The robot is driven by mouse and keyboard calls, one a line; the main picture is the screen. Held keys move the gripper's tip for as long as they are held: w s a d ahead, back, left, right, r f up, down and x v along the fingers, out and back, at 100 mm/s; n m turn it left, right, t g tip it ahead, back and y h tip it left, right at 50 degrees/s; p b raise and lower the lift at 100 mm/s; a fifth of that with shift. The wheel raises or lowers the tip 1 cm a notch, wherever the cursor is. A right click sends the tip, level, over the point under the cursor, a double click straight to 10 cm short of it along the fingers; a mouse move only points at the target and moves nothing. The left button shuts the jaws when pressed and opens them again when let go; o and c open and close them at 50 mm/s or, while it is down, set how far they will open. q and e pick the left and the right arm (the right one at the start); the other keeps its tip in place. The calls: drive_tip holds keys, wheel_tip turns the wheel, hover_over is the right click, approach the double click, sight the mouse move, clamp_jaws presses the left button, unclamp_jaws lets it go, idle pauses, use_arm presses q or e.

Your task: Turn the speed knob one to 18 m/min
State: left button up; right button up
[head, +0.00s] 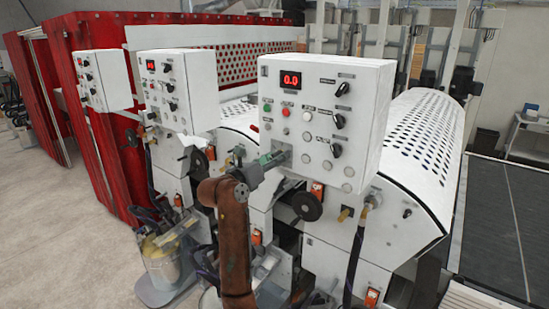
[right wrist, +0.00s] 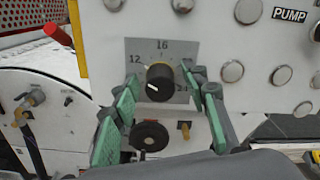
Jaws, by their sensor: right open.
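The speed knob (right wrist: 159,80) is a round black knob on a grey dial plate (right wrist: 163,47) in the right wrist view. Its white mark points to the lower left, away from the readable numbers 12, 16 and 24. My right gripper (head: 279,158) is open, with green-padded fingers on the left and right of the knob. Whether the pads touch it cannot be told. In the head view the gripper is at the lower left of the nearest white control box (head: 318,112) and hides the knob. The red display (head: 291,80) reads 0.0. My left gripper is not in view.
The panel's other black knobs (head: 340,121) and buttons (head: 307,116) are up and right of the gripper. A black round handwheel (head: 308,206) sits just below. Two more control boxes (head: 103,80) stand to the left, and a perforated white cover (head: 425,135) to the right.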

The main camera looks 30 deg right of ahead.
drive_tip(key=shift+c, duration=0.7)
clamp_jaws()
drive_tip(key=m+b, duration=0.2)
drive_tip(key=shift+f+b, duration=0.1)
drive_tip(key=shift+b, duration=0.2)
drive_tip(key=m+b, duration=0.8)
drive_tip(key=m, duration=0.2)
drive_tip(key=shift+m+b, duration=0.4)
drive_tip(key=shift+s+m+b, duration=0.1)
drive_tip(key=shift+m+b, duration=1.2)
drive_tip(key=shift+m, duration=1.2)
